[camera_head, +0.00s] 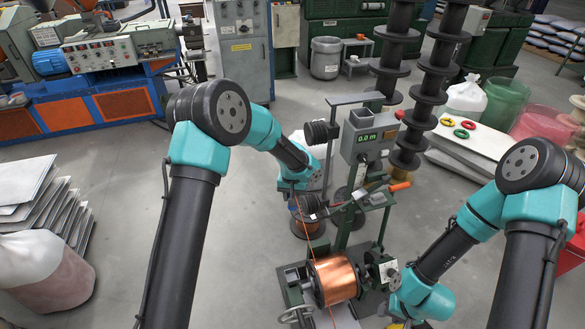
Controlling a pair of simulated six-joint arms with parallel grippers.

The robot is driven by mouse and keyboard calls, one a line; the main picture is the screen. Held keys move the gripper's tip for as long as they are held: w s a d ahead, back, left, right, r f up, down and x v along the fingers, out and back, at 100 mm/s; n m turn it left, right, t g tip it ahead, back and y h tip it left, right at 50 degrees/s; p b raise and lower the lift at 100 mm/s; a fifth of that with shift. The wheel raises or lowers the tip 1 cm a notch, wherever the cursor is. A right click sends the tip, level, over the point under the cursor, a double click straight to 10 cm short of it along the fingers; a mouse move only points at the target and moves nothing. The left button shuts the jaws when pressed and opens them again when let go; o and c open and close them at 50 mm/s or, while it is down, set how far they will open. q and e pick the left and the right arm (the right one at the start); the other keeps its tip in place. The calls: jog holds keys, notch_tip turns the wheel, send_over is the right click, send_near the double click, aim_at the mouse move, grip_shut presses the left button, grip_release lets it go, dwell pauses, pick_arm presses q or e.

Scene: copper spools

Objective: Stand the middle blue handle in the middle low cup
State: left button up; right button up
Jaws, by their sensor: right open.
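I cannot make out a blue handle or a low cup anywhere in the head view. My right gripper (402,322) is at the lower edge, right of the copper spool (336,281), under its teal wrist. It is open, and its fingertips are largely hidden or cut off. My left gripper (309,207) hangs below its teal wrist, over a smaller spool (307,226) behind the copper spool. Its fingers are too small and dark to tell open from shut.
A green winding stand (345,215) with a grey counter box (370,133) and an orange-handled lever (399,187) rises between my arms. Stacked black reels (437,55) stand behind. Coloured rings (461,133) lie on white sheets at right. Grey floor (240,260) is open left of the stand.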

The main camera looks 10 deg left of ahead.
pick_arm(q)
jog(key=s+f, duration=0.3)
jog(key=f, duration=1.6)
jog(key=s+f, duration=0.2)
jog(key=f, duration=1.7)
jog(key=shift+s+d, duration=0.4)
jog(key=shift+d, duration=0.05)
dwell(3.0)
jog(key=shift+f, duration=0.25)
jog(key=shift+f, duration=0.75)
